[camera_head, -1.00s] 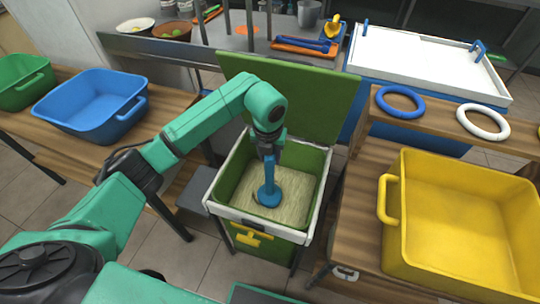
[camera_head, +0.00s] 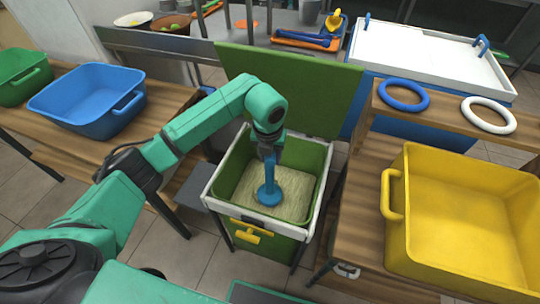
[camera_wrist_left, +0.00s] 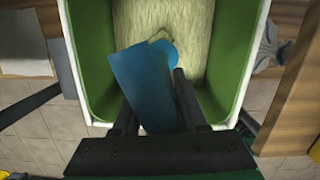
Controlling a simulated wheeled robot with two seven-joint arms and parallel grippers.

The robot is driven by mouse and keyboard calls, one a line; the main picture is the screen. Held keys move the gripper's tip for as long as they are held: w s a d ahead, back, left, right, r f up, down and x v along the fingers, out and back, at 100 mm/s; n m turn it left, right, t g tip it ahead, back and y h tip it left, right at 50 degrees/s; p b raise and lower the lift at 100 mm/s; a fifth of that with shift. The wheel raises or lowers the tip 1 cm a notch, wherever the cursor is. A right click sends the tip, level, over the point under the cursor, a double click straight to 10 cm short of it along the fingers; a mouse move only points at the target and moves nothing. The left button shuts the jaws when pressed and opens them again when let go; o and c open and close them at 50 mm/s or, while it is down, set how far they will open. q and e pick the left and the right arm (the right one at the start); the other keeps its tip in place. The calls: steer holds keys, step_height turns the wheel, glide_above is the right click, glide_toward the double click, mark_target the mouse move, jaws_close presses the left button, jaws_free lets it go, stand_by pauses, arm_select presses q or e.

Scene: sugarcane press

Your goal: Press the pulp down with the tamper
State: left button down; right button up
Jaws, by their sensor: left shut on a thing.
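The blue tamper (camera_head: 269,182) stands about upright inside the green bin (camera_head: 222,181). Its round foot is on or just above the pale fibrous pulp (camera_head: 302,184), near the middle of the bin; whether it presses in, I cannot tell. My left gripper (camera_head: 269,150) is shut on the tamper's handle above the pulp. In the left wrist view the tamper (camera_wrist_left: 145,85) lies between my left gripper's fingers (camera_wrist_left: 155,105), with the pulp (camera_wrist_left: 135,22) beyond it. My right gripper is not in view.
The bin's green lid (camera_head: 290,88) stands open behind it. A yellow tub (camera_head: 460,215) and blue and white rings (camera_head: 488,115) are on the wooden table at right. A blue tub (camera_head: 88,100) stands at left. A white tray (camera_head: 425,60) is behind.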

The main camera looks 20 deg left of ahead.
arm_select(q)
steer(key=shift+f+b, duration=0.3)
steer(key=shift+f, duration=0.3)
steer(key=shift+f+b, duration=0.7)
steer(key=shift+f, duration=0.25)
step_height(320, 180, up, 22)
steer(key=p, duration=1.5)
steer(key=shift+w, duration=0.1)
